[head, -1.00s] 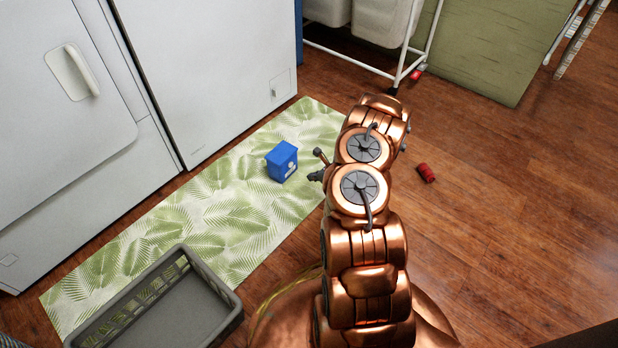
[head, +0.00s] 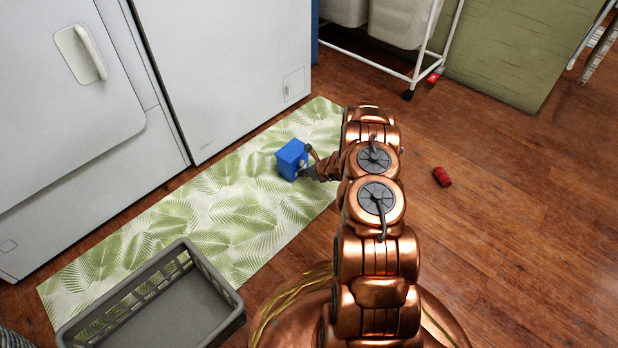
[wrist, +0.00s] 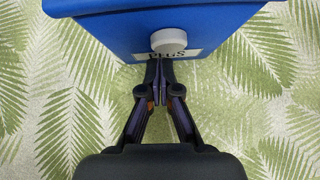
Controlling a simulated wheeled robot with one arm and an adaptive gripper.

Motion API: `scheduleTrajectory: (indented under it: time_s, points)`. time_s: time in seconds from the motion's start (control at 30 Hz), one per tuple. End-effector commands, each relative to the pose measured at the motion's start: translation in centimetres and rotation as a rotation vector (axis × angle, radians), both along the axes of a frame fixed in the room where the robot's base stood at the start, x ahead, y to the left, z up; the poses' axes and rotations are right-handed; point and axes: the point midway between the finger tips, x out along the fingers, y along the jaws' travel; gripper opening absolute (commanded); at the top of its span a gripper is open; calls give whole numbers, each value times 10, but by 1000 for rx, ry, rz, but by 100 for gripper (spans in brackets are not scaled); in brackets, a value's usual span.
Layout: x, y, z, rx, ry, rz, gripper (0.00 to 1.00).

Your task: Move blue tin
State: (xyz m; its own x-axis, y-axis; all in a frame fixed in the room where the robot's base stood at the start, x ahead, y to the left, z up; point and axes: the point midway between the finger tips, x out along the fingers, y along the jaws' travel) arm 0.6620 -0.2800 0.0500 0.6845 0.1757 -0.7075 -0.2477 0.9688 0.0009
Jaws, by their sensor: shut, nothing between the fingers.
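The blue tin (head: 290,158) stands upright on the leaf-patterned mat (head: 240,206), in front of the white appliances. In the wrist view the blue tin (wrist: 110,32) fills the top of the picture, with a pale round knob and a label with dark letters on its near face. My gripper (head: 309,170) is at the tin's right side in the head view. In the wrist view my gripper (wrist: 159,72) is shut and empty, its fingertips at the lower edge of the label. I cannot tell whether they touch the tin.
A grey basket (head: 160,304) stands at the mat's lower left end. White appliances (head: 225,70) line the left. A white wheeled rack (head: 410,75) stands behind. The floor at right is mostly clear.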

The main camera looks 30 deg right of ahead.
Motion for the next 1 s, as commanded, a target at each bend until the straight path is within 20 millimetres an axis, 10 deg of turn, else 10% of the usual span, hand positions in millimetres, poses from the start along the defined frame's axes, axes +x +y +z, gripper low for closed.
scheduleTrajectory:
  time_s: [1.0]
  points:
    - [39, 12, 3, 1, -2, 4, 0]
